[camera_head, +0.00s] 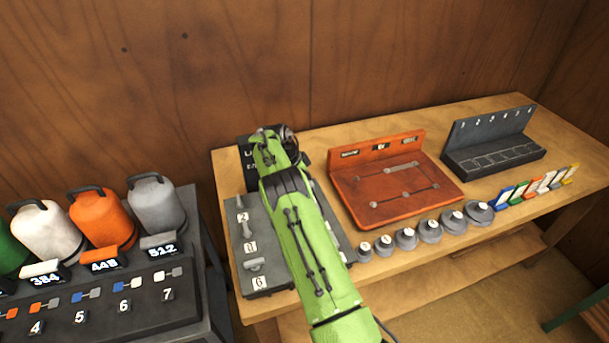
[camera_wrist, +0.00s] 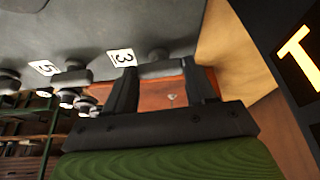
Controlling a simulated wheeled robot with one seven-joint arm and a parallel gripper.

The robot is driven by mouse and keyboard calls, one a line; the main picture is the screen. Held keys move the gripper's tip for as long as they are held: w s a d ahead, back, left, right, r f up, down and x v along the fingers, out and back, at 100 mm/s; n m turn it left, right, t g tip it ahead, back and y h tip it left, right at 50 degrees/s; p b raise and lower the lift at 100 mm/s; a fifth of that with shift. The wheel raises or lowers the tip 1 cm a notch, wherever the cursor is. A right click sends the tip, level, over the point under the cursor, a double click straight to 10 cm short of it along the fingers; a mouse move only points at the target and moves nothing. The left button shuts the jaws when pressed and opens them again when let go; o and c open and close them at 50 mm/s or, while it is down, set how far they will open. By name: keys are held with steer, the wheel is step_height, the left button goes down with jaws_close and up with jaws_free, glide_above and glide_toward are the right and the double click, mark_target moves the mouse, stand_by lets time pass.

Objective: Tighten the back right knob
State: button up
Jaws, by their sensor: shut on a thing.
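A grey panel (camera_head: 268,294) lies at the left end of the wooden workbench, with small grey knobs (camera_head: 255,264) and white number labels down its left side. My green arm crosses over the panel and hides its right side in the head view. In the wrist view, the panel's underside of grey surface fills the top, and my gripper (camera_wrist: 163,82) is shut on a grey knob (camera_wrist: 160,69) beside the label 3 (camera_wrist: 122,57). One dark finger stands on each side of that knob. Another knob (camera_wrist: 70,77) sits beside the label 5 (camera_wrist: 43,68).
A dark sign (camera_head: 245,150) stands behind the panel. To its right are an orange tray (camera_head: 350,185), a row of grey weights (camera_head: 430,231), a dark rack (camera_head: 490,145) and coloured cards (camera_head: 530,190). Coloured canisters (camera_head: 100,220) stand on a dark stand at left.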

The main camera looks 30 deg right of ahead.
steer(key=shift+w+m+p, duration=0.1)
steer(key=shift+m+p, duration=0.3)
steer(key=shift+m, duration=0.1)
steer(key=o, duration=1)
steer(key=shift+o, duration=0.2)
steer(key=p+v, duration=0.4)
steer(key=v, duration=1.1)
steer(key=shift+w+r+p, duration=0.25)
steer(key=shift+r+p, duration=0.1)
steer(key=shift+r, duration=0.05)
